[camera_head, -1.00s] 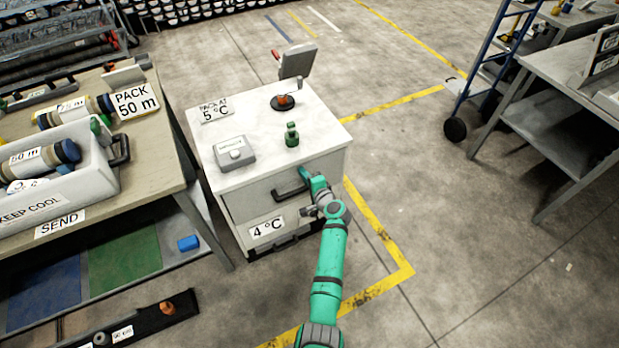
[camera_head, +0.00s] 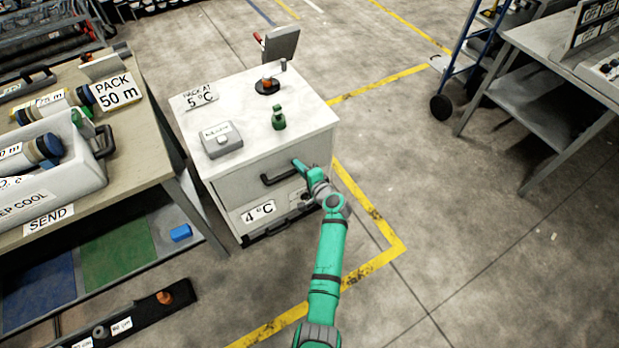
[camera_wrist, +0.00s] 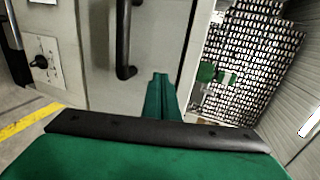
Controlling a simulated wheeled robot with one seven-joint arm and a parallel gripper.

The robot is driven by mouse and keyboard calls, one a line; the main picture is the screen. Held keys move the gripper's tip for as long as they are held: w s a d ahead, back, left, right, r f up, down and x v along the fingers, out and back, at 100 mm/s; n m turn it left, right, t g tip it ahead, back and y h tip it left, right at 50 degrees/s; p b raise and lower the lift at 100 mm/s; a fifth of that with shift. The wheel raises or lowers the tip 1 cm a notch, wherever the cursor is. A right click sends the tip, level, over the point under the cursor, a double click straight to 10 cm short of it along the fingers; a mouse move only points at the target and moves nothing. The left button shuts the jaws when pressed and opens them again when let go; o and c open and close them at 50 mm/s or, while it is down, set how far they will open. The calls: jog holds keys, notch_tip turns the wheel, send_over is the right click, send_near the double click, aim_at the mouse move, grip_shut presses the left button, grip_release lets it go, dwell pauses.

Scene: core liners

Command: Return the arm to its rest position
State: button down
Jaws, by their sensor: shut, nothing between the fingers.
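My green arm reaches up the head view to the front of a white cabinet (camera_head: 222,190). My gripper (camera_head: 297,163) is beside the right end of the dark drawer handle (camera_head: 279,176). In the wrist view my gripper's green fingers (camera_wrist: 160,78) are together with nothing between them. The dark handle (camera_wrist: 124,40) stands to the left of the fingers there, with a visible gap. The drawer front appears closed in the head view.
A packing table (camera_head: 130,150) stands at left and a grey bench (camera_head: 560,70) at right. Open floor lies right of my arm.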

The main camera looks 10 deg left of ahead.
jog(key=v, duration=0.8)
jog(key=shift+s+d, duration=0.1)
jog(key=shift+d, duration=0.05)
